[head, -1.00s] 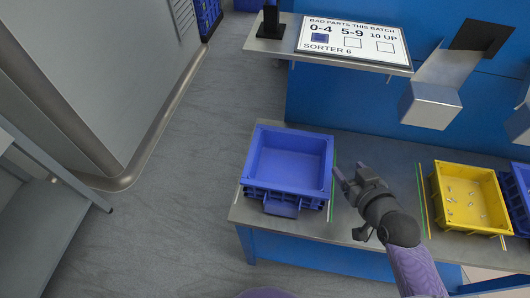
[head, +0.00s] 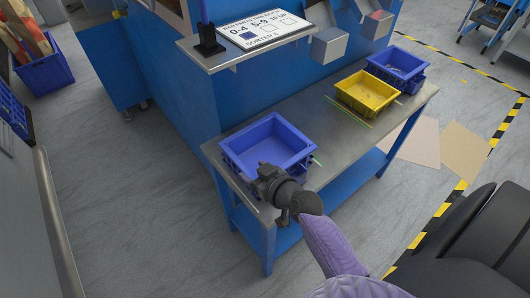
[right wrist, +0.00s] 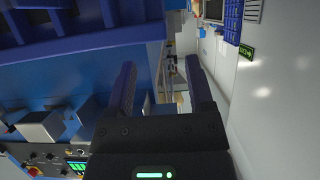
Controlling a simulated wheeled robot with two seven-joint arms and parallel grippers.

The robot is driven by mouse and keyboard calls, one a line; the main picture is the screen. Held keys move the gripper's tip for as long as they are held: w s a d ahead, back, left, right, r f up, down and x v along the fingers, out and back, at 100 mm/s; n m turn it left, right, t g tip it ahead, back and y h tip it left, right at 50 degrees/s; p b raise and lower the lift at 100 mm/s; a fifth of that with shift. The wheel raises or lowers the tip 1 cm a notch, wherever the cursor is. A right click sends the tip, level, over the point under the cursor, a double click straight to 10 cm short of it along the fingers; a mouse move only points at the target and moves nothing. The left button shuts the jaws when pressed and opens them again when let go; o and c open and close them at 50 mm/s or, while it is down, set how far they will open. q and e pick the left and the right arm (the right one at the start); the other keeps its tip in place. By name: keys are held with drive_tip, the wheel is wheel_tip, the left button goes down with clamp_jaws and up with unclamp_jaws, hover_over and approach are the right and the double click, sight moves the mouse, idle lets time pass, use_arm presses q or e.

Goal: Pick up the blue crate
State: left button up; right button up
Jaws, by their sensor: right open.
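The blue crate (head: 266,143) sits upright and empty at the left end of the metal-topped workbench. My right gripper (head: 262,177) is at the crate's near side in the head view and covers part of its near wall. In the right wrist view, the two dark fingers of this gripper (right wrist: 160,85) are apart with nothing between them. The blue crate's wall (right wrist: 75,45) fills the upper left there, beside the fingers. I cannot tell whether the gripper touches the crate. My left gripper is not in view.
A yellow crate (head: 352,97) and a second blue crate (head: 397,62) stand farther right on the workbench (head: 338,148). A shelf with a sorter sign (head: 262,33) overhangs the back. Bare bench lies between the first blue crate and the yellow one.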

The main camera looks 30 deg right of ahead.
sight(241, 165)
drive_tip(key=b+x, duration=0.1)
drive_tip(key=x, duration=0.2)
drive_tip(key=f+b+x, duration=0.1)
drive_tip(key=b+x, duration=0.1)
drive_tip(key=x, duration=0.1)
drive_tip(key=shift+s, duration=0.25)
drive_tip(key=shift+w, duration=0.15)
drive_tip(key=shift+r, duration=0.15)
drive_tip(key=shift+c, duration=0.3)
clamp_jaws()
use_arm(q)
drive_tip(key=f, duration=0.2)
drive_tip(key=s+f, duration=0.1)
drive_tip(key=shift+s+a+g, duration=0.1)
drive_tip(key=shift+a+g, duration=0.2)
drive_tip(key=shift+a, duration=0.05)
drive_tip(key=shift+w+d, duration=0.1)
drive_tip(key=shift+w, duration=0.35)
